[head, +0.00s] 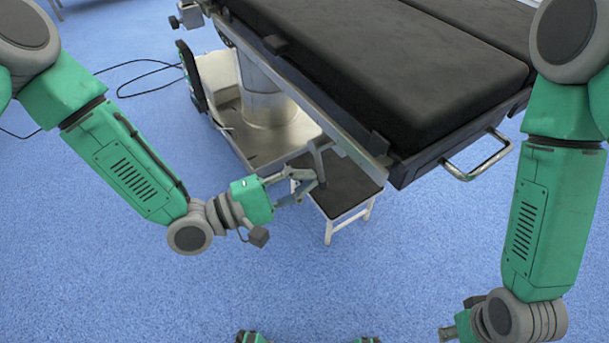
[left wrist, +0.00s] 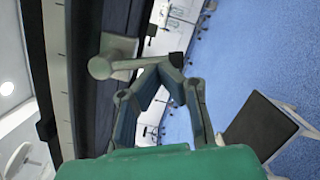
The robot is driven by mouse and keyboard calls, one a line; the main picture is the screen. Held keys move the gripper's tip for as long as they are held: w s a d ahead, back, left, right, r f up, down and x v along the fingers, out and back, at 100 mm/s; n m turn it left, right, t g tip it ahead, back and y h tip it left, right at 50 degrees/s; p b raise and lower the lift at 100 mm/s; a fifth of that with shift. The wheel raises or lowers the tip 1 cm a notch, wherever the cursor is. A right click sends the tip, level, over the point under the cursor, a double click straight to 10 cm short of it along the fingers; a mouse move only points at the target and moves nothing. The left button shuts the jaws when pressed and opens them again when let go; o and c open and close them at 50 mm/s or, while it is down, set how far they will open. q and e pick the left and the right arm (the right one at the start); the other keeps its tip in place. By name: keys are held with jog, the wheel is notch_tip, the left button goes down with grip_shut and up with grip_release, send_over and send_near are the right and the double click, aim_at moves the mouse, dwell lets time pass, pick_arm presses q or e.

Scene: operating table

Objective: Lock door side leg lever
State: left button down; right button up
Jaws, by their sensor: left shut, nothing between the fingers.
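The operating table (head: 400,60) has a dark padded top and a metal side rail (head: 350,140). A grey lever (head: 317,162) hangs below the rail near the table's corner. In the left wrist view the lever (left wrist: 125,65) is a pale bar with a round end, beside the table's dark side. My left gripper (head: 308,186) is shut and empty, with its fingertips close to the lever's lower end. In the left wrist view the left fingertips (left wrist: 165,68) meet next to the bar; I cannot tell whether they touch it. My right gripper (head: 453,331) shows only partly at the bottom.
A small step stool (head: 348,193) with a dark top stands under the table's corner, just beyond my left gripper. A metal handle (head: 480,160) sticks out from the table's end. The table's base (head: 270,130) is at the left. Blue floor in front is clear.

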aim_at(322, 185)
pick_arm(q)
jog(key=shift+s+d, duration=0.1)
jog(key=shift+s, duration=0.05)
jog(key=shift+s+d+r+n+t+y+b, duration=0.15)
jog(key=shift+s+d+r+n+t, duration=0.35)
jog(key=shift+n, duration=1.8)
jog(key=shift+s+d+r+n+t+y+b, duration=0.1)
jog(key=shift+s+d+r+n+t+b, duration=0.45)
jog(key=shift+n, duration=1.75)
jog(key=shift+s+d+r+n+t+y+p, duration=0.15)
jog(key=shift+s+r+n+t, duration=0.65)
jog(key=shift+n, duration=1.5)
jog(key=shift+w+r+g, duration=0.15)
jog(key=shift+g, duration=0.1)
